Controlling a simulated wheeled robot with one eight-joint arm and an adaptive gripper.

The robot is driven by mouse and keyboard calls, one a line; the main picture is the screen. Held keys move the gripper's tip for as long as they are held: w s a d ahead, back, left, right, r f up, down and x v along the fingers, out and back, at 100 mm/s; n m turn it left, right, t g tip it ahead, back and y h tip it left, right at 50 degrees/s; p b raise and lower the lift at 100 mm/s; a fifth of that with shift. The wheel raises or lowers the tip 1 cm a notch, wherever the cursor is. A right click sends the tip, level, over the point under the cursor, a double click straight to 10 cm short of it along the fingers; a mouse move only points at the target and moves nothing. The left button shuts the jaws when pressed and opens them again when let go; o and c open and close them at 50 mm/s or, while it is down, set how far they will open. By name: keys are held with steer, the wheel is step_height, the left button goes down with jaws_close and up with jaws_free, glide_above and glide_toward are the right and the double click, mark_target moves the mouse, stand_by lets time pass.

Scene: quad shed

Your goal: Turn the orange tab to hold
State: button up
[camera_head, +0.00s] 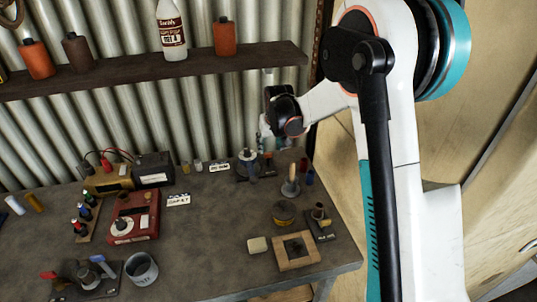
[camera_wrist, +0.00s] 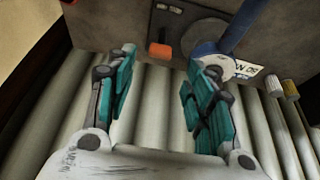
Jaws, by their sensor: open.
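The orange tab (camera_wrist: 160,50) shows in the wrist view on a dark grey plate (camera_wrist: 145,22), beside a round grey part with a blue lever (camera_wrist: 240,25). My gripper (camera_wrist: 162,62) is open and empty, with the tab seen between and just beyond its teal fingertips. Whether either finger touches the tab I cannot tell. In the head view my gripper (camera_head: 268,140) is at the back of the bench, over the right side of the plate fixture (camera_head: 247,164), and it partly hides the fixture. The wording on the plate is too small to read.
The bench (camera_head: 215,235) holds a red box (camera_head: 132,215), a yellow-black device (camera_head: 130,173), a metal cup (camera_head: 141,269) and a wooden block (camera_head: 296,251). A corrugated wall (camera_head: 130,120) stands close behind, with a shelf (camera_head: 130,69) above. The bench middle is mostly clear.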

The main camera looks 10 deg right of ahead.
mark_target(268, 153)
steer(key=b+x, duration=0.1)
steer(key=x, duration=0.5)
steer(key=shift+w+f, duration=0.2)
steer(key=shift+f, duration=0.15)
steer(key=c, duration=1.1)
